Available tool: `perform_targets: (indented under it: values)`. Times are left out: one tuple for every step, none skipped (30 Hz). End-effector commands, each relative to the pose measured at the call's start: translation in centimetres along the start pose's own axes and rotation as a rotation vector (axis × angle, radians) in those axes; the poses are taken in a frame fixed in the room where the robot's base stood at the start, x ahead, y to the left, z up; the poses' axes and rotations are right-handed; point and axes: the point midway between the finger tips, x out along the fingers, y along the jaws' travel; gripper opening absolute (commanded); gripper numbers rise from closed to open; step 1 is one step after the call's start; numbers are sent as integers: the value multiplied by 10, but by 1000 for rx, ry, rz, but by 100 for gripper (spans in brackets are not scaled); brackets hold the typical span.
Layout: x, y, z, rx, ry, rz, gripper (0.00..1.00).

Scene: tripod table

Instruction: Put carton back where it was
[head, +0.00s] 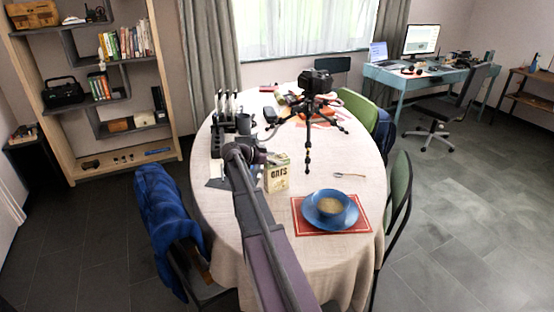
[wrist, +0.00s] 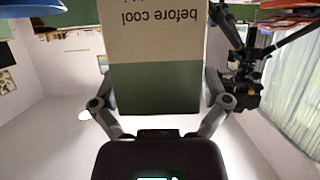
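The oats carton (head: 277,177) is a cream and green box, upright on or just above the table, left of the blue bowl. My gripper (head: 272,160) is at the carton's upper left in the head view, with its fingers partly hidden. In the wrist view the carton (wrist: 157,55) appears upside down between the two fingers of my gripper (wrist: 158,88). The fingers lie against its two sides and look closed on it. Whether its base touches the table cannot be told.
The blue bowl (head: 330,204) sits on a red placemat (head: 304,222) with a spoon (head: 349,175) behind it. A camera tripod (head: 308,130) stands farther back. A dark rack (head: 217,140) and mug (head: 243,123) are at the left. Bare tablecloth (head: 325,165) shows right of the carton.

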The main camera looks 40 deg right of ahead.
Motion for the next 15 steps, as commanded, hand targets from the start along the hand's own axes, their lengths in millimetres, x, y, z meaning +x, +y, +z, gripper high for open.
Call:
perform_targets:
  values:
    - [0,0,0,0,0,0,98]
    - [0,0,0,0,0,0,98]
    - [0,0,0,0,0,0,98]
    - [0,0,0,0,0,0,98]
    - [0,0,0,0,0,0,98]
    - [0,0,0,0,0,0,98]
    - [0,0,0,0,0,0,98]
    - [0,0,0,0,0,0,98]
    - [0,0,0,0,0,0,98]
    - [0,0,0,0,0,0,98]
    - [0,0,-1,0,0,0,98]
    - [-1,0,-2,0,0,0,98]
    - [-1,0,-2,0,0,0,98]
    - [-1,0,-3,0,0,0,98]
    - [-3,0,-4,0,0,-1,98]
